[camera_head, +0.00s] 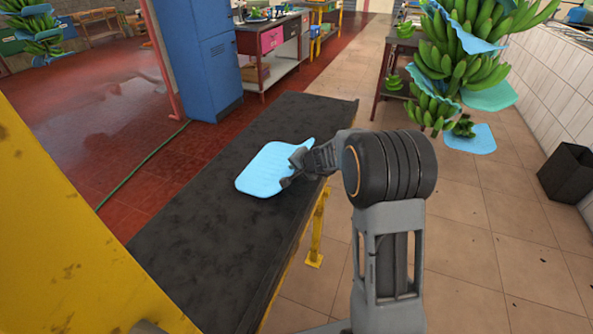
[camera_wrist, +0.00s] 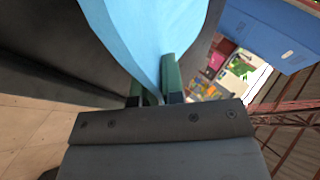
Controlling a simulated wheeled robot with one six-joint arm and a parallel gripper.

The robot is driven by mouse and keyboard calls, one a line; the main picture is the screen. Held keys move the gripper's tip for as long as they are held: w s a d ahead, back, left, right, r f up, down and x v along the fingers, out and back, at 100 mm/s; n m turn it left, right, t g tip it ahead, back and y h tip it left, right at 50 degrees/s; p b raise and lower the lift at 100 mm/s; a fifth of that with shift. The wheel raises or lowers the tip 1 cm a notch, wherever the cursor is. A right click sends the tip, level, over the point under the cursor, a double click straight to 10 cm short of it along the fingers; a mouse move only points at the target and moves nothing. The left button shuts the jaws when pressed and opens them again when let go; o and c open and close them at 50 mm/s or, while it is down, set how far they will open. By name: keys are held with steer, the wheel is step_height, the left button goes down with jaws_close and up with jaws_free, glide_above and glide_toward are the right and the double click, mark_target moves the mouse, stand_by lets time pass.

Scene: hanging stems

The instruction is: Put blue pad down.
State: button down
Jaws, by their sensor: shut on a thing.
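The blue pad (camera_head: 266,170) is a thin light-blue sheet with rounded corners. In the head view it is over the dark bench top (camera_head: 205,245); I cannot tell whether it touches the surface. My gripper (camera_head: 293,168) is shut on the pad's right edge, with the arm reaching in from the right. In the wrist view the pad (camera_wrist: 150,35) rises from between the two green-tipped fingers (camera_wrist: 152,85) and fills the upper middle. The dark bench top shows on both sides of it there.
The bench top around the pad is bare. A hanging banana stem (camera_head: 455,60) with blue pads between its hands is at the upper right. A blue locker (camera_head: 205,60) stands behind the bench; a black bin (camera_head: 568,172) is right.

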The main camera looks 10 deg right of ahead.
steer(key=shift+f, duration=0.6)
steer(key=c, duration=1.2)
jaws_free()
